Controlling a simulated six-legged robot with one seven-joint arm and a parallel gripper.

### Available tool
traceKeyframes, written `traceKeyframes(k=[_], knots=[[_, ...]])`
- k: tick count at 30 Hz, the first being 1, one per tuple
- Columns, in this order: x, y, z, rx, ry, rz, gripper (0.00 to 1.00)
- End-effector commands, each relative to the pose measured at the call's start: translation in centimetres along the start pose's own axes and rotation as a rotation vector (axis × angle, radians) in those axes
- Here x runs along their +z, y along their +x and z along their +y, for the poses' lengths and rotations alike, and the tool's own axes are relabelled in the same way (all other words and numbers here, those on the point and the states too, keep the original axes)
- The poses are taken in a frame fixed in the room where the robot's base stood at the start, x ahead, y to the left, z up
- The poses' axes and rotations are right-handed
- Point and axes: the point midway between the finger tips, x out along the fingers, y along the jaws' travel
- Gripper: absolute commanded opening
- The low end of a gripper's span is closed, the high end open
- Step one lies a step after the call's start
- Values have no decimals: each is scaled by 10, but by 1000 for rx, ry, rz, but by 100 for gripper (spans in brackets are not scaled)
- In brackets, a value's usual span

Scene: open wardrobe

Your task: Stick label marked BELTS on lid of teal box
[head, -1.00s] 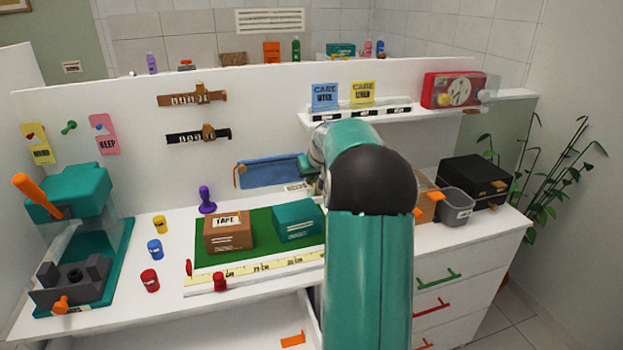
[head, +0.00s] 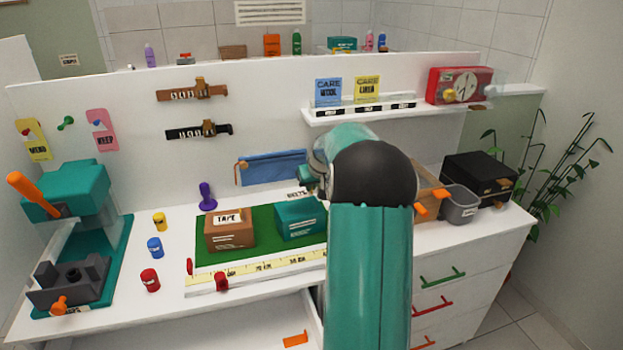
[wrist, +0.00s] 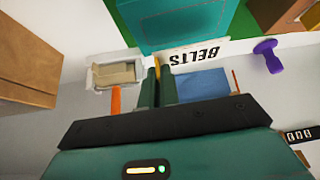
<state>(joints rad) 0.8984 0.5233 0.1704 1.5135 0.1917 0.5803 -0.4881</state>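The teal box (head: 297,222) sits lid up on a green mat (head: 210,262), right of a brown box (head: 228,230) marked TAPE. In the wrist view the teal box (wrist: 180,22) is just beyond my fingertips. My gripper (wrist: 157,72) has its fingers nearly together, with a thin yellow piece between them. The white BELTS label (wrist: 199,56) extends from the fingertips, upside down in that view, and appears held. In the head view the label (head: 297,194) shows just behind the teal box, apart from its lid. My arm hides most of the gripper there.
A blue pouch (head: 272,168) is behind the label. A purple stamp (head: 207,196) stands left of it. A yellow ruler (head: 250,268) runs along the mat's front. A grey bin (head: 460,204) and black box (head: 480,178) stand right. A small white tray (wrist: 116,72) is near my fingers.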

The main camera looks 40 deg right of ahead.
Motion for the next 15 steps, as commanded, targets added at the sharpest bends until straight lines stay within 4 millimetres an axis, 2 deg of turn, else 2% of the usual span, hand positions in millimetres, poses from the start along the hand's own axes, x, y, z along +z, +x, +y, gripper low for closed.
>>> traceKeyframes(k=[9,15], knots=[[14,26,0,-1,1,-1,0],[20,34,0,-1,0,0,0]])
